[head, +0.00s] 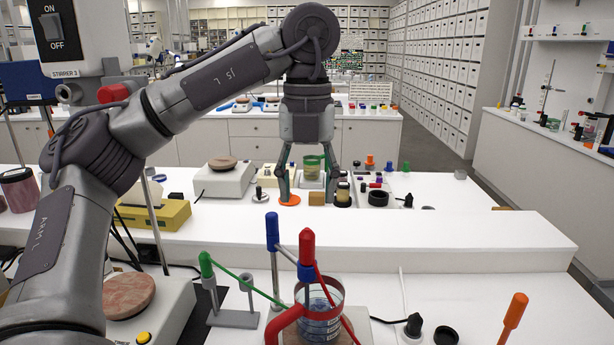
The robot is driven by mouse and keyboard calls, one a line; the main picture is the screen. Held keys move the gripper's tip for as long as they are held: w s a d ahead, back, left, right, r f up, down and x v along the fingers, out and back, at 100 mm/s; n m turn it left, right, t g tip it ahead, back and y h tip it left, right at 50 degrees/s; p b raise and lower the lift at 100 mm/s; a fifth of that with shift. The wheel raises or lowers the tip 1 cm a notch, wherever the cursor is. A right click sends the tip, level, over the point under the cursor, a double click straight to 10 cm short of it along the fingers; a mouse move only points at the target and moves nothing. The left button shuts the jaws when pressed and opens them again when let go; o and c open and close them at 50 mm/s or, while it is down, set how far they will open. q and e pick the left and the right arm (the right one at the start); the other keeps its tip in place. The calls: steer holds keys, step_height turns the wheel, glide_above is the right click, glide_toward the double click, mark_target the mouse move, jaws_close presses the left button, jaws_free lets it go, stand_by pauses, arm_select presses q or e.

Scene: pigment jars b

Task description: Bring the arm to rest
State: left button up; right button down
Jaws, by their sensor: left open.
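My left arm comes in from the left and reaches over the bench. Its gripper (307,185) points straight down, with its two fingers spread apart. A jar with a green rim (313,165) shows between the fingers, and I cannot tell how far behind them it stands. An orange disc (289,199) shows at the left fingertip and a small jar on a dark base (343,193) at the right one. I cannot tell whether the fingertips touch anything. A small brown block (317,198) shows between the tips. My right gripper is not in view.
In front stands a beaker with a red band and handle (320,312), among upright red and blue-topped rods (273,250). A yellow box (155,215) and a white stirrer (224,180) stand at the left. The raised white shelf (470,232) is clear at the right.

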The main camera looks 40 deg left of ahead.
arm_select(q)
steer(key=shift+r, duration=0.75)
